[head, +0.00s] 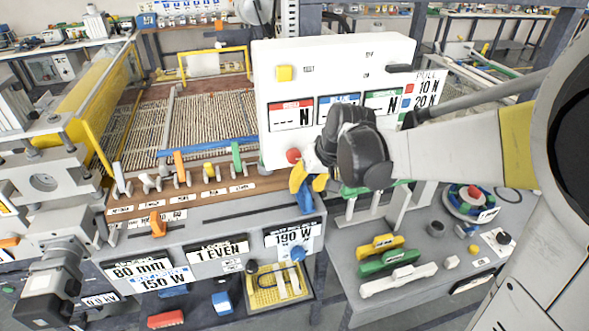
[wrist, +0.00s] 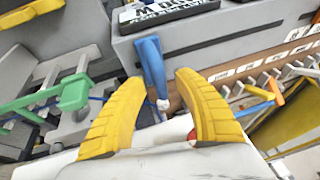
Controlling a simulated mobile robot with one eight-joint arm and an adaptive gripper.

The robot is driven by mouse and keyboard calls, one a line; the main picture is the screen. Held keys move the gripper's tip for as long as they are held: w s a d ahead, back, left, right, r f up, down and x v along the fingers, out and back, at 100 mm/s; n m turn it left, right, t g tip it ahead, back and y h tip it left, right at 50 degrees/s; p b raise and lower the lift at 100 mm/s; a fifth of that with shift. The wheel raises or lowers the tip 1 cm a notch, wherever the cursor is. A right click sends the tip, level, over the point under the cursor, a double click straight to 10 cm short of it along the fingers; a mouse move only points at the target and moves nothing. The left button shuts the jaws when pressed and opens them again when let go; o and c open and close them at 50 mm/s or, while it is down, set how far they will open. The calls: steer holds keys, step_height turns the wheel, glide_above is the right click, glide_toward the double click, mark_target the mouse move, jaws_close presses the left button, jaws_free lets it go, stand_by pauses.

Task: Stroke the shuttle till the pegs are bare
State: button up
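My gripper (head: 312,184) is in front of the white panel, at the right end of the grey bench. In the wrist view its two yellow fingers (wrist: 160,82) are spread apart. A blue lever with a pale tip (wrist: 152,68) stands beyond and between them; I cannot tell if they touch it. The blue lever (head: 298,177) also shows in the head view, partly behind the fingers. Several metal pegs (head: 151,184) stand along a labelled brown rail, some with coloured pieces. An orange knob (head: 157,223) sits at the front slot; I cannot tell whether it is the shuttle.
A white panel (head: 333,60) with force displays stands behind my gripper. A yellow tray (head: 262,290) sits below the bench front. Yellow, green and white tools (head: 390,262) lie on the right table. In the wrist view a green clamp (wrist: 73,92) is at left.

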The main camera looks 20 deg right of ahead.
jaws_close()
steer(key=shift+s+a, duration=0.1)
steer(key=shift+a, duration=0.4)
steer(key=a, duration=2.3)
steer(key=shift+a, duration=0.35)
